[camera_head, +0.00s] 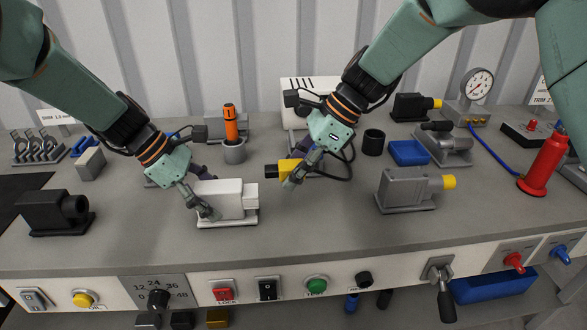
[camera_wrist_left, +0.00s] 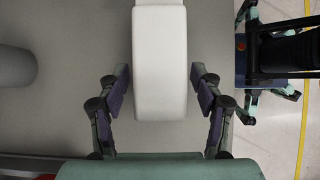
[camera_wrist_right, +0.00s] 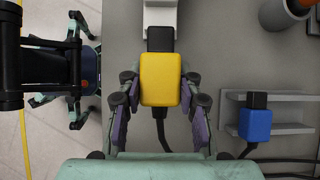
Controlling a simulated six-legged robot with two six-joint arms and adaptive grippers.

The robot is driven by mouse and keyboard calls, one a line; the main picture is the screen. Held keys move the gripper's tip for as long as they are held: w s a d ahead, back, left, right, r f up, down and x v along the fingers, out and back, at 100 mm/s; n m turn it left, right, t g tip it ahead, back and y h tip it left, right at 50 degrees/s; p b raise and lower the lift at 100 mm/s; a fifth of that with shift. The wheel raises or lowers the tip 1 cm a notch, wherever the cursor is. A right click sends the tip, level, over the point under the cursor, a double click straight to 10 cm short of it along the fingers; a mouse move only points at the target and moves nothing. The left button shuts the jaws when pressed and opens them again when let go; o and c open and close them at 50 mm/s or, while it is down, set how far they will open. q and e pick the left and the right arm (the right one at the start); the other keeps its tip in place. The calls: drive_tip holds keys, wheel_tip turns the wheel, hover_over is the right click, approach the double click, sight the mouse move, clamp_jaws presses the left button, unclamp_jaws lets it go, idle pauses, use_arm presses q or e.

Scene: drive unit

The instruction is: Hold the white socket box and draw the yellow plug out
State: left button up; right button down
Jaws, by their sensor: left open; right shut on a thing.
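The white socket box (camera_head: 230,198) stands on its grey base on the bench. My left gripper (camera_head: 208,198) is open around its left end. In the left wrist view the white box (camera_wrist_left: 160,65) lies between the two fingers, with a gap on each side. My right gripper (camera_head: 292,173) is shut on the yellow plug (camera_head: 286,167), right of the box. The plug's black nose points left at the box and shows a small gap from it. In the right wrist view the yellow plug (camera_wrist_right: 160,78) sits between the fingers, its cable trailing below.
A blue plug (camera_wrist_right: 255,124) rests by a grey holder (camera_wrist_right: 285,112) near my right gripper. A grey cup (camera_head: 234,152) with an orange-handled tool stands behind the box. A grey unit with a yellow end (camera_head: 405,188) is to the right.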

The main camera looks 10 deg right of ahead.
use_arm(q)
drive_tip(key=v, duration=2.3)
drive_tip(key=shift+a+r, duration=0.2)
drive_tip(key=shift+f, duration=0.1)
